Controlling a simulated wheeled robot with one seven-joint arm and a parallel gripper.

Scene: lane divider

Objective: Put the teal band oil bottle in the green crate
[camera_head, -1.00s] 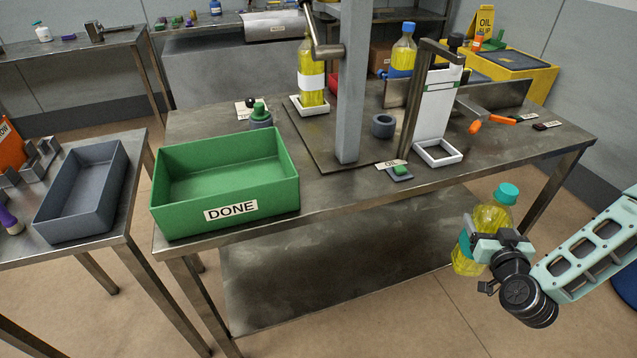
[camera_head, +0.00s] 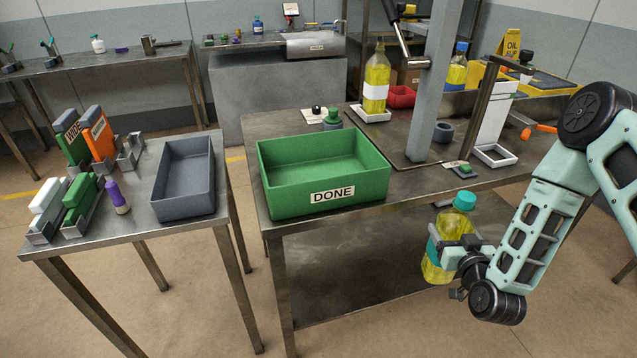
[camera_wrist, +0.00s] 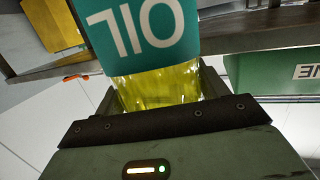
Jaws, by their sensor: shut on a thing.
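The teal band oil bottle (camera_head: 455,228) holds yellow oil and has a teal cap. My gripper (camera_head: 448,250) is shut around its body and holds it close to upright, in front of the table's front edge. In the wrist view the bottle's teal label (camera_wrist: 142,30) reads OIL upside down, with yellow oil (camera_wrist: 160,90) beside it between the fingers. The green crate (camera_head: 325,195), marked DONE, stands on the table to the left of the bottle and looks empty. Part of it also shows at the right of the wrist view (camera_wrist: 265,75).
Another yellow bottle with a white band (camera_head: 376,85) stands behind the crate, near a grey post (camera_head: 432,90). A white stand (camera_head: 497,118) is on the table's right. A grey tray (camera_head: 185,190) lies on the left table. A floor gap separates the two tables.

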